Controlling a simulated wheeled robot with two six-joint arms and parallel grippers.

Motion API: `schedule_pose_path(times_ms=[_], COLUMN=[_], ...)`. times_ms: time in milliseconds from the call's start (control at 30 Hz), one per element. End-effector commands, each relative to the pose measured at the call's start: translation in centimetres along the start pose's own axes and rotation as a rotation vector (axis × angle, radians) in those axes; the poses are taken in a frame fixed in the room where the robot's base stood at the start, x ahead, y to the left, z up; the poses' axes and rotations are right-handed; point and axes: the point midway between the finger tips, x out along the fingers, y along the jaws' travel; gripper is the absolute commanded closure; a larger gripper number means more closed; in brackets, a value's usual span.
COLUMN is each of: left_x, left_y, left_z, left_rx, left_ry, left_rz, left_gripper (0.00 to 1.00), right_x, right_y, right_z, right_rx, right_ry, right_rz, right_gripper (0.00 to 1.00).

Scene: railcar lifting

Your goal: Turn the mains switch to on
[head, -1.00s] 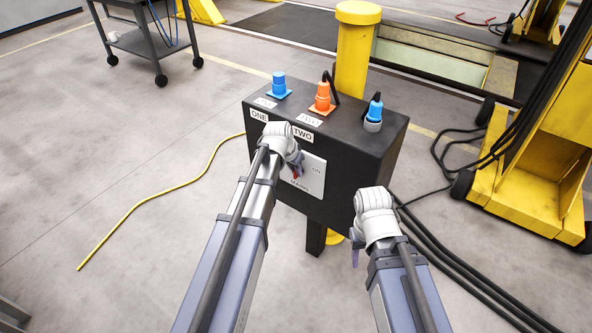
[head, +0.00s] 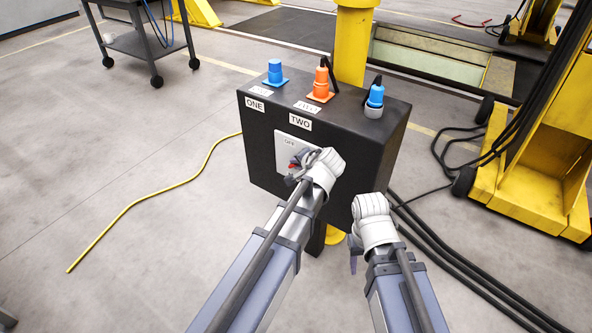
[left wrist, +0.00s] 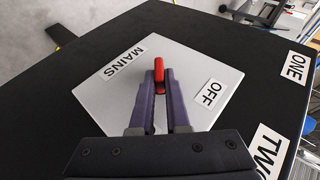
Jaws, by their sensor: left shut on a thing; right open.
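The mains switch has a pale square plate (head: 284,148) on the front of a black box (head: 262,150). Its red handle (left wrist: 158,72) shows between my left gripper's fingers in the left wrist view. My left gripper (left wrist: 159,85) is shut on this handle. The OFF label (left wrist: 211,92) and the MAINS label (left wrist: 125,63) are readable; the ON label is hidden behind my gripper. In the head view, my left gripper (head: 292,168) covers the right part of the plate. I cannot tell which label the switch points to. My right gripper (head: 354,252) is open and empty, low at the box's right.
Blue (head: 275,71), orange (head: 321,80) and second blue (head: 376,93) connectors stand on the box top. A yellow post (head: 350,50) is behind. Black cables (head: 440,250) and a yellow lifting jack (head: 540,160) are at right.

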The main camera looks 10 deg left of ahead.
Motion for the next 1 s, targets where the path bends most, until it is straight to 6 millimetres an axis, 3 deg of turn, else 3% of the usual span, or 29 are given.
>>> schedule_pose_path(times_ms=[33, 100, 400, 1000], left_x=[0.3, 0.3, 0.2, 0.0], left_y=[0.8, 0.8, 0.8, 0.6], left_z=[0.3, 0.3, 0.3, 0.2], left_rx=[0.011, 0.028, 0.077, 0.095], left_ry=[-0.003, -0.003, -0.005, -0.006], left_rz=[-0.025, -0.067, -0.189, -0.231], left_gripper=[1.00, 1.00, 1.00, 1.00], right_x=[1.3, 2.0, 4.0, 4.5], right_y=[-0.1, -0.2, -0.4, -0.4], right_z=[-0.1, -0.1, -0.2, -0.3], right_rx=[0.000, 0.000, 0.000, 0.000], right_ry=[0.000, 0.000, 0.000, 0.000], right_rz=[0.000, 0.000, 0.000, 0.000], right_gripper=[0.50, 0.50, 0.50, 0.50])
